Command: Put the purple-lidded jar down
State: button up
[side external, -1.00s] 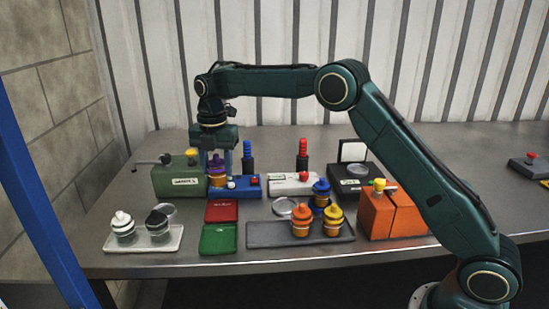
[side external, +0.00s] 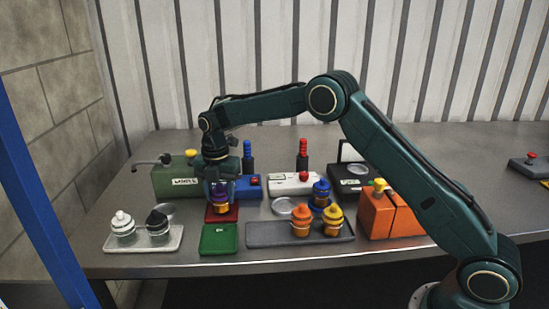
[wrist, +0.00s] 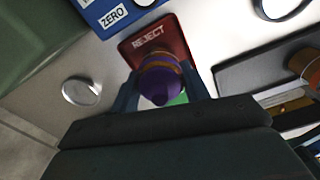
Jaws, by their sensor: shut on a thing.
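The purple-lidded jar (side external: 220,197) is upright between the fingers of my gripper (side external: 219,190), over the red tray. In the wrist view the purple lid (wrist: 160,84) shows between the two fingertips. My gripper is shut on the jar. The red tray (side external: 222,216), marked REJECT in the wrist view (wrist: 150,38), is under the jar. I cannot tell whether the jar's base touches the tray.
A green tray (side external: 219,239) lies in front. A blue ZERO device (side external: 249,188) is behind. A pale tray (side external: 172,241) with white- and black-lidded jars is left. A dark tray (side external: 272,235) with orange and yellow jars is right.

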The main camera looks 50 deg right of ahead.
jog(key=shift+f, duration=0.25)
jog(key=o, duration=1.1)
jog(key=shift+c, duration=0.2)
notch_tip(320, 180, up, 11)
jog(key=shift+r, duration=0.6)
